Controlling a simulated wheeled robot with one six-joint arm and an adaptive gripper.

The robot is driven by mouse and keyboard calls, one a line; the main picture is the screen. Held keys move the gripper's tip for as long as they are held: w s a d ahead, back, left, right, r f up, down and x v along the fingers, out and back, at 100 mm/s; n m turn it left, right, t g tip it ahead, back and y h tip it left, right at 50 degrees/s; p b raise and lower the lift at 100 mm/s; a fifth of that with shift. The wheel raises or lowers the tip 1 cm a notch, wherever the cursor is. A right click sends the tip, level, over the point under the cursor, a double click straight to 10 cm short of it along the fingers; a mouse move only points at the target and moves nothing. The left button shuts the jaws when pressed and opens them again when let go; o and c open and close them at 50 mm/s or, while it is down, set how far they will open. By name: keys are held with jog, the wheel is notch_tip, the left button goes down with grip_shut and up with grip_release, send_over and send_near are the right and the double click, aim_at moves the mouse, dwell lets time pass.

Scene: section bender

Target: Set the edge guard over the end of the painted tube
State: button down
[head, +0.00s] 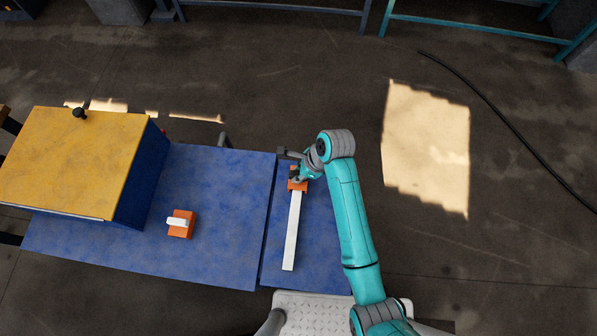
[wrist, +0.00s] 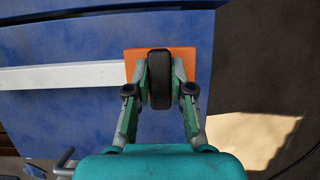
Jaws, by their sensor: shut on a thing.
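The painted tube (head: 291,232) is a long white bar lying on the blue bench top. It also shows in the wrist view (wrist: 60,76), running in from the left. The edge guard (wrist: 136,66) looks to be an orange block with a dark rounded grip on top; it also shows at the tube's far end in the head view (head: 298,186). My gripper (wrist: 159,76) is shut on the dark grip, from both sides. The tube meets the orange block and its end is out of sight there. I cannot tell how far the guard covers it.
Another orange block (head: 182,231) with a white piece on top sits on the left blue panel (head: 225,190). A yellow-topped blue box (head: 75,160) stands at the far left. A narrow gap separates the blue panels. A black cable (head: 500,125) lies on the floor at right.

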jog(key=shift+f, duration=0.2)
dwell(0.5)
jog(key=c, duration=0.9)
grip_release()
jog(key=shift+c, duration=0.2)
jog(key=v, duration=1.2)
jog(key=shift+a, duration=0.1)
